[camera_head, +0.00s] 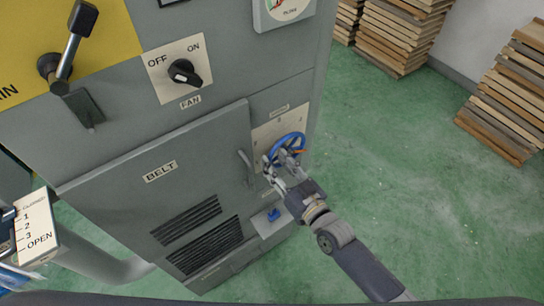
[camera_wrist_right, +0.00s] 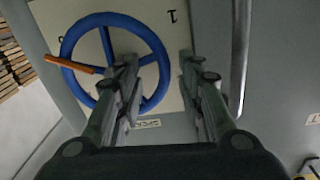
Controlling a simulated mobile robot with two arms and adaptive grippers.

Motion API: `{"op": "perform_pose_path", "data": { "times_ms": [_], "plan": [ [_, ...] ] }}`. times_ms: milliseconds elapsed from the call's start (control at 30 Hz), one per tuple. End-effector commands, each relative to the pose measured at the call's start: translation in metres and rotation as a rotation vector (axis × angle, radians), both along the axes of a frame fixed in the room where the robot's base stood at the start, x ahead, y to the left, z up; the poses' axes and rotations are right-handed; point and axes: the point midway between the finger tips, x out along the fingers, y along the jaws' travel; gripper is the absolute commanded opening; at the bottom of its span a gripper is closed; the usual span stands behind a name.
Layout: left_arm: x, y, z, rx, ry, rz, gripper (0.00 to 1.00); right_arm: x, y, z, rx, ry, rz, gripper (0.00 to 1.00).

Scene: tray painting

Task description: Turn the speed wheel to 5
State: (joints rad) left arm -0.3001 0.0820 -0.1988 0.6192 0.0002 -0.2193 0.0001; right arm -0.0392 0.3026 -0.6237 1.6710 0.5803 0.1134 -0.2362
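The speed wheel (camera_head: 287,141) is a blue spoked hand wheel with an orange peg (camera_wrist_right: 70,65) at its rim. It sits on a pale number plate (camera_head: 265,133) at the cabinet's right end. Most numbers are too small or covered to read; a "1" shows in the wrist view. My right gripper (camera_head: 268,170) is at the wheel's lower left in the head view. My left gripper is not in view.
The grey BELT door (camera_head: 150,205) has a bar handle (camera_head: 246,168) close left of the wheel. A blue knob (camera_head: 273,214) sits below. The FAN switch (camera_head: 184,73) and a large lever (camera_head: 70,45) are higher left. Plank stacks (camera_head: 510,95) stand on the green floor, mostly clear at right.

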Motion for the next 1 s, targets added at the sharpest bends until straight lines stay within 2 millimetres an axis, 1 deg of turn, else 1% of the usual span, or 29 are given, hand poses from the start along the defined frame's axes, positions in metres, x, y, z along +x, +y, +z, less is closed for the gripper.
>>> {"op": "perform_pose_path", "data": {
  "times_ms": [33, 200, 400, 600, 1000],
  "plan": [
    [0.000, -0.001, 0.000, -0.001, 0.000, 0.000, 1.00, -0.010, -0.007, -0.002, -0.003, 0.003, 0.000, 0.35],
    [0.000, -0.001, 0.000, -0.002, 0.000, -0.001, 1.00, -0.040, -0.027, -0.001, -0.003, 0.002, -0.001, 0.35],
    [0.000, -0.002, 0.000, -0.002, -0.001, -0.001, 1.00, -0.065, -0.044, 0.000, -0.001, 0.000, 0.000, 0.35],
    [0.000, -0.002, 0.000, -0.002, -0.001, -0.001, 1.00, -0.075, -0.051, 0.001, 0.000, -0.002, -0.001, 0.35],
    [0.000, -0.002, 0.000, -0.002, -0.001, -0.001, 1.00, -0.076, -0.051, 0.001, 0.001, -0.003, -0.001, 0.35]
  ]
}}
